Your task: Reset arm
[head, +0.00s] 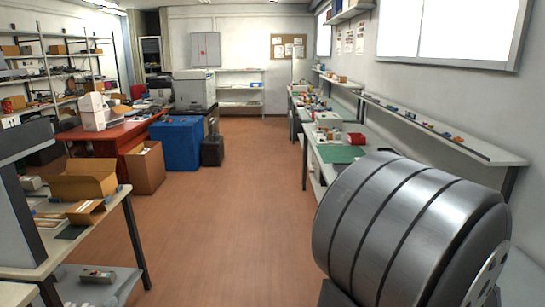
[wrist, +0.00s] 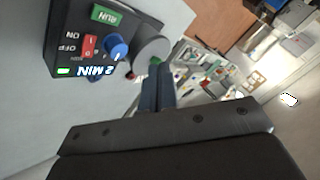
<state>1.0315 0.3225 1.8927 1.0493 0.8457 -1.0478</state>
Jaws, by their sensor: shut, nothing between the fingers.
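My gripper (wrist: 159,70) shows in the wrist view, its two dark fingers together and nothing between them. Beyond and to the left of the fingers is a black control panel (wrist: 68,25) on a light grey housing (wrist: 30,100). The panel has a green RUN button (wrist: 108,14), a red ON/OFF switch (wrist: 89,45), a blue knob (wrist: 116,46) and a lit "2 MIN" display (wrist: 95,71). The fingers appear apart from the panel. The gripper is not in the head view; a large grey arm link of mine fills the lower right there. No toner cartridge can be made out for certain.
In the head view, a workbench with open cardboard boxes (head: 84,180) stands at left. A red desk (head: 130,131) and blue box (head: 176,143) lie farther back. A bench with a green mat (head: 341,154) runs along the right wall. The brown floor (head: 235,210) between is clear.

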